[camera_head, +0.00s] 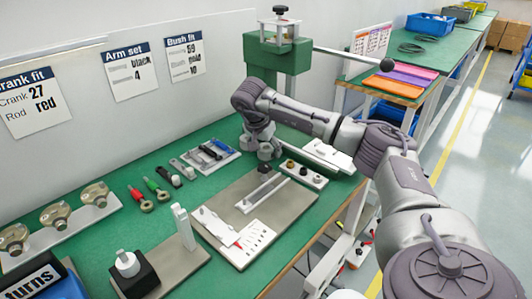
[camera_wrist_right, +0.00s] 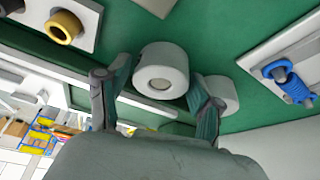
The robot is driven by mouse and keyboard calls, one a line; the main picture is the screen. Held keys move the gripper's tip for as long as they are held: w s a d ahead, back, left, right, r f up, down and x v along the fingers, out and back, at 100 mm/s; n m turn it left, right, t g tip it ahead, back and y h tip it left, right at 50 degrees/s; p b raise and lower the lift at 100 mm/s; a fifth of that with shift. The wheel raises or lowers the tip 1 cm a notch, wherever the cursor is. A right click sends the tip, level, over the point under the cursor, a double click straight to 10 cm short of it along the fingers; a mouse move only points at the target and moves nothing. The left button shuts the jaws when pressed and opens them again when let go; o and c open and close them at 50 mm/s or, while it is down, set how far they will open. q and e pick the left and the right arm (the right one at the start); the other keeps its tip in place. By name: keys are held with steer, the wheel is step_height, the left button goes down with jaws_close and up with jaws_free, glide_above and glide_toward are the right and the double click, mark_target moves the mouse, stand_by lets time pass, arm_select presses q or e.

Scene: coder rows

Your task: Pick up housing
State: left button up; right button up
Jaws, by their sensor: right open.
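A pale grey round part with a round recess in its end, which looks like the housing (camera_wrist_right: 162,70), lies between and just beyond the fingertips of my right gripper (camera_wrist_right: 152,88) in the right wrist view. The fingers are spread apart, with one on each side of it; I cannot tell whether either touches. A second similar grey round part (camera_wrist_right: 224,92) is just beyond the right-hand finger. In the head view my right gripper (camera_head: 267,150) is low over the green bench, and the arm and gripper mostly hide these parts. My left gripper is not in view.
A white tray of bushes (camera_head: 303,174) is just right of the gripper; a tray of arms (camera_head: 211,154) is to its left. A green press (camera_head: 278,50) stands behind. A grey board (camera_head: 285,205) lies in front. Small tools lie further left.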

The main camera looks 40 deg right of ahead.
steer(key=c, duration=1)
steer(key=shift+r, duration=0.15)
